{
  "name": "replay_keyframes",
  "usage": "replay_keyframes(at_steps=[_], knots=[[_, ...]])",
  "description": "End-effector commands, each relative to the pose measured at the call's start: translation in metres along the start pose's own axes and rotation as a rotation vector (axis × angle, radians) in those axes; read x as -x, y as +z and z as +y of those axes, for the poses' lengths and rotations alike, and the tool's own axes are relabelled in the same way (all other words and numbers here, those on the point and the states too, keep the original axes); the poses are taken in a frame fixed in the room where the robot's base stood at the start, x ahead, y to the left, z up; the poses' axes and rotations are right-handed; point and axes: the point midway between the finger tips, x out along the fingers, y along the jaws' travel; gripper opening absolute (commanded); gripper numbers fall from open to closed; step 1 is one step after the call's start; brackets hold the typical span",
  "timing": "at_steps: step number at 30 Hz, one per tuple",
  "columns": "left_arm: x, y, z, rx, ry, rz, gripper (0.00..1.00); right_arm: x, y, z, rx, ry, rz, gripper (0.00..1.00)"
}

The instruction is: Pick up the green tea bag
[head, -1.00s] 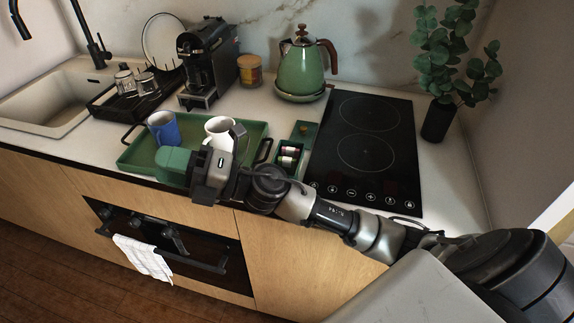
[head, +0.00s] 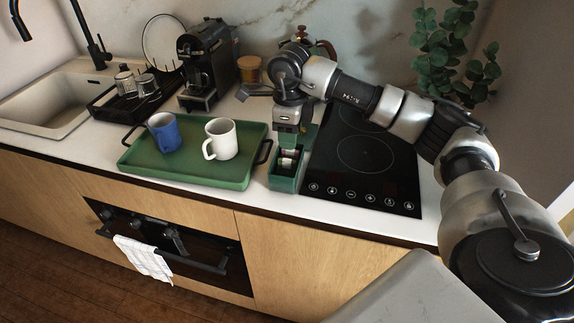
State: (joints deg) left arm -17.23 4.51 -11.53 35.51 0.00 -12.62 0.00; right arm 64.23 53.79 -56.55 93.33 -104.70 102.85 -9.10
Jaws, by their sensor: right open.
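My right gripper (head: 287,140) points down over the small green box (head: 284,184) at the counter's front, between the tray and the cooktop. It is open, its lower end at or just above the box's opening; the exact gap cannot be told. Small tea bags with pale and dark parts (head: 288,161) show in the box beneath it. Which of them is the green tea bag cannot be made out, and the gripper hides part of the box. Nothing is visibly held. My left gripper is not in view.
The green tray (head: 185,172) with a blue mug (head: 164,132) and a white mug (head: 221,140) stands close left of the box. The black cooktop (head: 366,158) lies close right. My right arm mostly hides the kettle. A coffee machine (head: 203,60) stands behind.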

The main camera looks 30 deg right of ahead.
Motion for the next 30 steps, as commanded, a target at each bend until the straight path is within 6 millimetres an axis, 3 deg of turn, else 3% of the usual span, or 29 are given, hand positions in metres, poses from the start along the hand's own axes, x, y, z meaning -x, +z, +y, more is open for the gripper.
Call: replay_keyframes(at_steps=[18, 26, 30], knots=[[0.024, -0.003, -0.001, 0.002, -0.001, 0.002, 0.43, -0.070, 0.006, 0.004, 0.001, 0.004, -0.003, 0.40], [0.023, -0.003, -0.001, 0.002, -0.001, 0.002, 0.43, -0.075, 0.006, 0.004, 0.002, 0.003, -0.005, 0.40], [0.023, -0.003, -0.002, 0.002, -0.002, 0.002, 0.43, -0.075, 0.006, 0.004, 0.002, 0.003, -0.005, 0.22]])
